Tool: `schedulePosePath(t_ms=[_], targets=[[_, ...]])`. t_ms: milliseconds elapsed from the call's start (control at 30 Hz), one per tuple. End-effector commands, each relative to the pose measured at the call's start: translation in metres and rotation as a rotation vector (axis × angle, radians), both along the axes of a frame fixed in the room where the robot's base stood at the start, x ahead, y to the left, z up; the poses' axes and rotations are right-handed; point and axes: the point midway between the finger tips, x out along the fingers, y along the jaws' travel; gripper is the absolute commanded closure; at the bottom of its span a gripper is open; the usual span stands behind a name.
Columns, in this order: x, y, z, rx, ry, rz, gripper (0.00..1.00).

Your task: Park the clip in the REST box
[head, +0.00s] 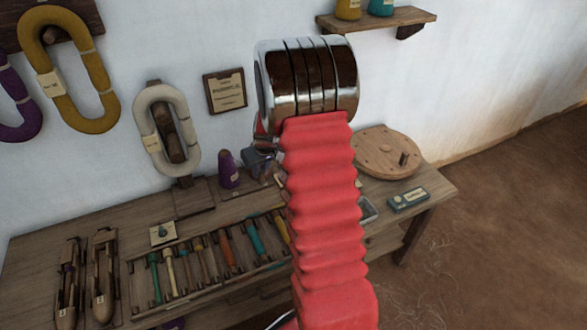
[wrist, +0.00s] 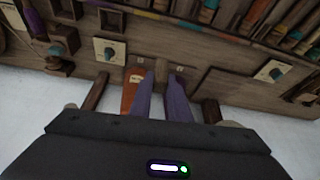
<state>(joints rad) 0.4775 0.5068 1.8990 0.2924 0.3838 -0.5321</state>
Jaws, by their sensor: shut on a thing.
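In the wrist view my gripper (wrist: 161,74) shows as two purple fingers, close together at the tips over a wooden ledge. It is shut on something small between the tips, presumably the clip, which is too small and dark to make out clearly. An orange piece with a pale label (wrist: 132,90) is just left of the fingers; its label is not legible. In the head view my red arm covers much of the bench, and only a dark part of the gripper shows behind it. I cannot identify the REST box in either view.
The bench (head: 110,262) holds shuttles (head: 103,275), a rack of coloured bobbins (head: 200,265), a purple cone (head: 228,170) and a round wooden disc (head: 388,152). Yarn hanks (head: 167,130) hang on the wall behind. Small open wooden compartments (wrist: 62,40) and a knob plate (wrist: 110,50) lie near the gripper.

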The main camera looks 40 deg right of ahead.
Motion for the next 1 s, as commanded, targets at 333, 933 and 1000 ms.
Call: schedulePosePath(t_ms=[333, 933, 1000], targets=[[-0.033, -0.106, -0.033, -0.007, -0.007, -0.084, 1.0], [-0.036, -0.114, -0.039, -0.006, -0.007, -0.088, 1.0], [-0.036, -0.114, -0.041, -0.006, -0.007, -0.088, 1.0]])
